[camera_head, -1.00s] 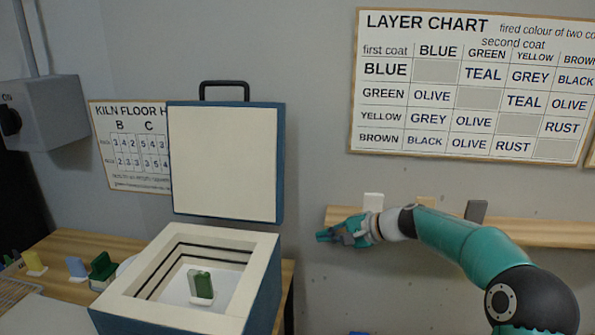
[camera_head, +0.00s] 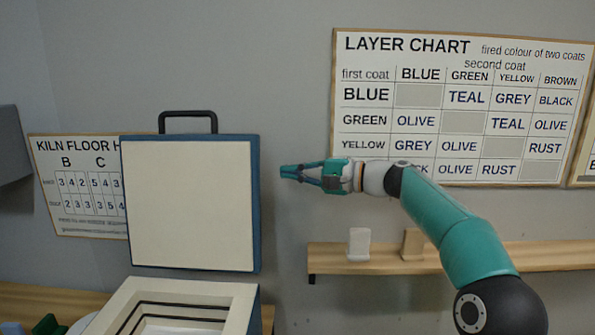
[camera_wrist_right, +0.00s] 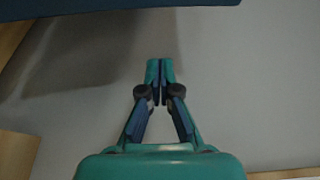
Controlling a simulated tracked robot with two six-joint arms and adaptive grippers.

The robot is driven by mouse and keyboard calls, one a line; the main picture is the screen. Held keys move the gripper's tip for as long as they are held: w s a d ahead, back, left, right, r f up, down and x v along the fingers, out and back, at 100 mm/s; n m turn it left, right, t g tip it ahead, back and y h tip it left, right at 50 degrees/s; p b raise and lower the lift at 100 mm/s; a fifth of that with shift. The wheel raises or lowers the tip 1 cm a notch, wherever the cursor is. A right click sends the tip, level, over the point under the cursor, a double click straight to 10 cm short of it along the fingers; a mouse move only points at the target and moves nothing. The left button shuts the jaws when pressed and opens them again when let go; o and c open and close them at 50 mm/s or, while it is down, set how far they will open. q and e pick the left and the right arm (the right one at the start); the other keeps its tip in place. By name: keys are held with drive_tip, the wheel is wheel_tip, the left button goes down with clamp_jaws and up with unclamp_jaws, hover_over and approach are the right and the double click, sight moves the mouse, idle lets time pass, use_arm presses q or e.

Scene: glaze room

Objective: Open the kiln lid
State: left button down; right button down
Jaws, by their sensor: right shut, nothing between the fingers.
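The kiln lid (camera_head: 190,205) stands raised and upright at the back of the kiln in the head view, its pale inner face toward me and a black handle (camera_head: 188,115) on its top edge. The kiln body (camera_head: 235,306) below is open, and part of its chamber shows at the bottom edge. My right gripper (camera_head: 284,172) is shut and empty, just right of the lid and apart from it. In the right wrist view the gripper's fingertips (camera_wrist_right: 160,66) are together, with a dark blue edge of the lid (camera_wrist_right: 120,9) at the top. My left gripper is out of view.
A wooden shelf (camera_head: 470,258) on the wall below my right arm holds a white tile (camera_head: 359,244) and a tan tile (camera_head: 412,244). A layer chart (camera_head: 455,105) hangs behind the arm. A wooden table (camera_head: 35,300) lies at the lower left.

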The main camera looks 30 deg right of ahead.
sight(258, 174)
drive_tip(key=p+x, duration=0.1)
drive_tip(key=x, duration=0.4)
drive_tip(key=shift+a, duration=0.25)
drive_tip(key=s, duration=0.1)
drive_tip(key=s+a, duration=0.1)
drive_tip(key=s, duration=0.1)
drive_tip(key=shift+s+a+r, duration=0.1)
drive_tip(key=shift+a+r, duration=0.2)
drive_tip(key=shift+a, duration=0.05)
drive_tip(key=shift+s, duration=0.1)
drive_tip(key=s+b, duration=0.1)
drive_tip(key=b, duration=0.1)
drive_tip(key=s+a+n+b, duration=0.1)
drive_tip(key=b, duration=0.1)
drive_tip(key=a+b, duration=0.1)
drive_tip(key=b, duration=0.1)
drive_tip(key=shift+s+r+n+t, duration=0.25)
drive_tip(key=shift+s+n+t, duration=0.05)
drive_tip(key=shift+s+n, duration=0.1)
drive_tip(key=shift+s+a+r+b, duration=0.15)
drive_tip(key=shift+s+r+b, duration=0.15)
drive_tip(key=shift+b, duration=0.2)
drive_tip(key=shift+r+y, duration=0.1)
drive_tip(key=shift+y, duration=0.2)
